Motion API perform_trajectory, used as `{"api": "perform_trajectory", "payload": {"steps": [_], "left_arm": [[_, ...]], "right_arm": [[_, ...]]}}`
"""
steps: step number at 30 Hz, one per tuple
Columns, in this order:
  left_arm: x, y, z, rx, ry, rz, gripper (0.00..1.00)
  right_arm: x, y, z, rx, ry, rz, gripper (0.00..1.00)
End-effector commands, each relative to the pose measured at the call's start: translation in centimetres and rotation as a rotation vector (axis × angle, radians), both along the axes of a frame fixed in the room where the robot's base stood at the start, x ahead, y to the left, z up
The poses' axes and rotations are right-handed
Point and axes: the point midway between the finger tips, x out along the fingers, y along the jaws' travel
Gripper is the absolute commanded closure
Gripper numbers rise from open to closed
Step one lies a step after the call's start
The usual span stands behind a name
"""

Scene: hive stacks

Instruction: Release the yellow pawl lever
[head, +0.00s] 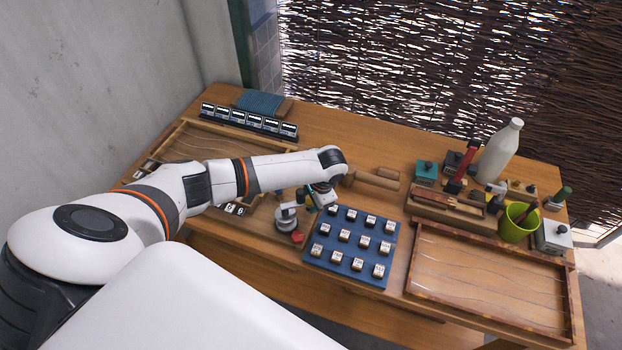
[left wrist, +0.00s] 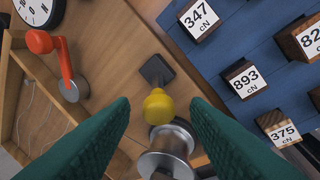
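The yellow pawl lever (left wrist: 158,107) has a round yellow knob and shows in the left wrist view, centred between my left gripper's green fingers (left wrist: 160,101). The fingers are apart, with a gap on both sides of the knob. A dark square plate (left wrist: 157,70) lies just above the knob in that view. A shiny metal drum (left wrist: 168,152) sits just below the knob, between the fingers. In the head view my left gripper (head: 318,207) points down beside the blue board, and I cannot make out the yellow lever there. My right gripper is not in view.
A red-knobbed crank (left wrist: 40,42) stands left of the lever; its red knob also shows in the head view (head: 298,237). A blue board (head: 347,270) with several labelled blocks lies close on the right. A wooden tray (head: 487,318) stands farther right.

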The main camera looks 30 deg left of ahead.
Motion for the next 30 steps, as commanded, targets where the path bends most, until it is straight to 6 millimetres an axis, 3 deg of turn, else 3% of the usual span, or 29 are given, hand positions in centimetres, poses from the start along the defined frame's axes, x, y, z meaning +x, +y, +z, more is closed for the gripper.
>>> {"api": "perform_trajectory", "payload": {"steps": [8,21,30], "left_arm": [[0.1,-0.5,1.7,-0.001,-0.003,-0.001,0.57],[0.0,-3.0,9.9,-0.001,-0.003,-0.001,0.57],[-0.2,-3.4,11.5,0.000,0.000,0.000,0.57]], "right_arm": [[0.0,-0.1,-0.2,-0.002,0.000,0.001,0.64],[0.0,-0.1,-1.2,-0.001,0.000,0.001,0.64],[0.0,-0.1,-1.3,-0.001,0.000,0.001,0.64]]}}
